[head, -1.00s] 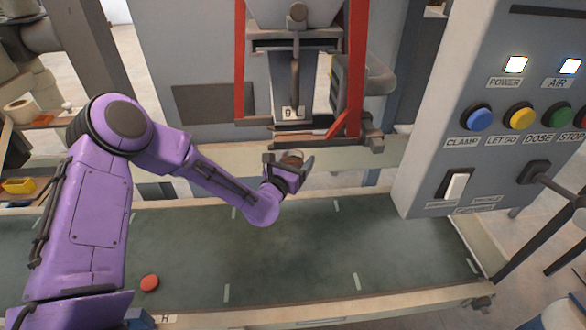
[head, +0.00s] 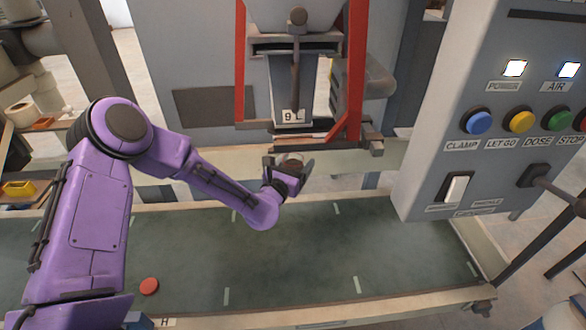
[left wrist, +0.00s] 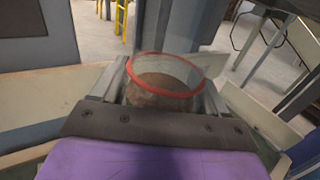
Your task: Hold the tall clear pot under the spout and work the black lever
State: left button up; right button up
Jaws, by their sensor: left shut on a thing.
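My left gripper (head: 289,165) is shut on the tall clear pot (head: 293,159) and holds it below and in front of the filler's spout (head: 292,127). In the left wrist view the clear pot (left wrist: 165,72) has a red rim and brown material inside. It sits between the two fingers, open end up. A dark lever (head: 296,62) with a round end hangs in front of the spout housing, above a "9 L" label. No gripper touches it. I cannot tell whether the pot is exactly under the outlet. My right gripper is not in view.
A grey control panel (head: 430,150) with coloured buttons, lit lamps and a white rocker switch stands at the right. Red frame bars (head: 356,75) flank the spout. The green conveyor bed (head: 290,260) below is mostly clear, with a red disc (head: 149,286) at the front left.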

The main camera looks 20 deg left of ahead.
pick_arm(q)
jog(key=shift+s, duration=0.1)
jog(key=s+a, duration=0.1)
jog(key=s, duration=1.3)
jog(key=shift+a, duration=0.2)
